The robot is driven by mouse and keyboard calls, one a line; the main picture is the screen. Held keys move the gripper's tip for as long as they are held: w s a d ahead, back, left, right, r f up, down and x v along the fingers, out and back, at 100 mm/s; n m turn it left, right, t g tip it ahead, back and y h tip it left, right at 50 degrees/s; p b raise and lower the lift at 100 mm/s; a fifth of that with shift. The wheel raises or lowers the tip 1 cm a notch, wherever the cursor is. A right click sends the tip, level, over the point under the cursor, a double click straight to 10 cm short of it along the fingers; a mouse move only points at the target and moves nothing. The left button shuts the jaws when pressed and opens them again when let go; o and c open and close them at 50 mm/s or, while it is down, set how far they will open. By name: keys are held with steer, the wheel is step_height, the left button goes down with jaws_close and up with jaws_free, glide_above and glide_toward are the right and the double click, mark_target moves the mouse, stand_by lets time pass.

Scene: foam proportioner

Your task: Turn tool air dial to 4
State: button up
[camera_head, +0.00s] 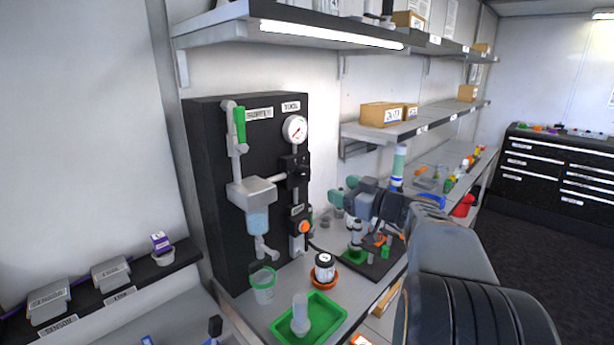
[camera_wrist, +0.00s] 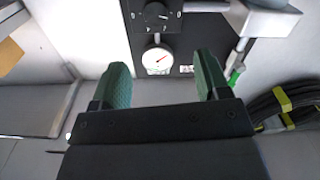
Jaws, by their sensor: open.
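The black tool air dial (camera_head: 300,168) sits on the dark panel under a round white gauge (camera_head: 295,129), below a label reading TOOL. The dial also shows in the wrist view (camera_wrist: 155,13) at the top edge, with small white marks around it. Its setting is too small to read. My gripper (camera_head: 343,191) is open and empty, to the right of the panel and a little below the dial, apart from it. In the wrist view, its green fingers (camera_wrist: 160,70) are spread either side of the gauge (camera_wrist: 157,60), and the dial lies beyond them.
A clear-bowled supply unit (camera_head: 252,192) with a green-handled valve (camera_head: 240,128) stands left of the dial. An orange knob (camera_head: 305,227) is lower on the panel. A lit shelf (camera_head: 280,28) overhangs the panel.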

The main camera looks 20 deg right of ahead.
mark_target(306, 174)
steer(key=p+x, duration=0.1)
steer(key=x, duration=0.3)
steer(key=p+x, duration=0.2)
steer(key=x, duration=0.3)
steer(key=p+x, duration=0.1)
steer(key=x, duration=0.3)
steer(key=shift+w+d+r+p, duration=0.25)
steer(key=shift+w+p, duration=0.05)
steer(key=shift+w, duration=0.05)
steer(key=shift+c, duration=0.2)
steer(key=c, duration=0.9)
steer(key=shift+f+b, duration=0.1)
steer(key=shift+b, duration=0.2)
